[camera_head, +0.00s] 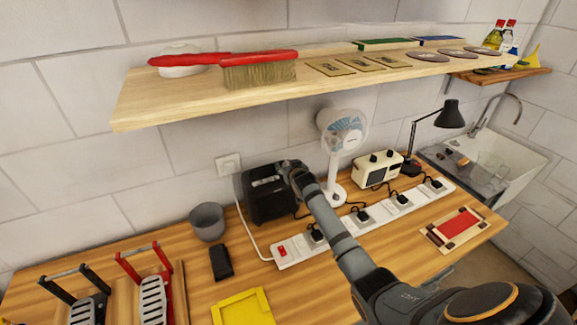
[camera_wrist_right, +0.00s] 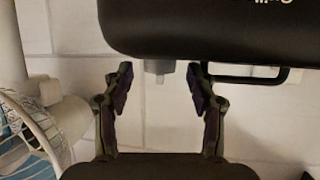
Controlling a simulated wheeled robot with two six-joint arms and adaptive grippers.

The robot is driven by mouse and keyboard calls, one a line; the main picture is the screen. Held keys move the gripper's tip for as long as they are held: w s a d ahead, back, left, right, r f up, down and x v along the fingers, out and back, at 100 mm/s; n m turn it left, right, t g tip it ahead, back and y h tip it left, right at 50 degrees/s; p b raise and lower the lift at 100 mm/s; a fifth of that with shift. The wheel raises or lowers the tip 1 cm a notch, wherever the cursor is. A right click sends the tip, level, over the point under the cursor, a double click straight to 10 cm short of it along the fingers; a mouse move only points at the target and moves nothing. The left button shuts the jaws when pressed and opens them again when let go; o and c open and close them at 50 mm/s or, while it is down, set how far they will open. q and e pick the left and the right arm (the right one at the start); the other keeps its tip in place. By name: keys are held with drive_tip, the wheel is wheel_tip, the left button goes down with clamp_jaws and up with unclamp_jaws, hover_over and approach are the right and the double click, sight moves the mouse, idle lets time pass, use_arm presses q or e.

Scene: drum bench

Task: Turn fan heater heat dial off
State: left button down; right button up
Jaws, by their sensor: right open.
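The fan heater is a black box (camera_head: 264,208) at the back of the bench against the wall, partly hidden by my right arm. In the right wrist view its black body (camera_wrist_right: 215,28) fills the top. A small grey knob (camera_wrist_right: 158,68), which looks like the heat dial, sticks out from the body's edge. My right gripper (camera_head: 288,168) is at the heater's top right. In the right wrist view the right gripper (camera_wrist_right: 160,84) is open, with one finger on each side of the knob and gaps showing. The dial's setting cannot be read. My left gripper is out of view.
A white desk fan (camera_head: 335,185) stands just right of the heater. A power strip (camera_head: 370,222) with several plugs runs along the bench. A wooden shelf (camera_head: 135,110) hangs above. A grey cup (camera_head: 207,222) stands left of the heater.

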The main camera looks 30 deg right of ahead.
drive_tip(key=c, duration=1.2)
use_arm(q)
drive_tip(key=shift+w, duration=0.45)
use_arm(e)
drive_tip(key=shift+o, duration=0.2)
drive_tip(key=shift+d+n+y, duration=0.2)
drive_tip(key=shift+n+y, duration=0.5)
drive_tip(key=shift+y, duration=0.1)
drive_tip(key=o, duration=1.2)
drive_tip(key=shift+c, duration=0.2)
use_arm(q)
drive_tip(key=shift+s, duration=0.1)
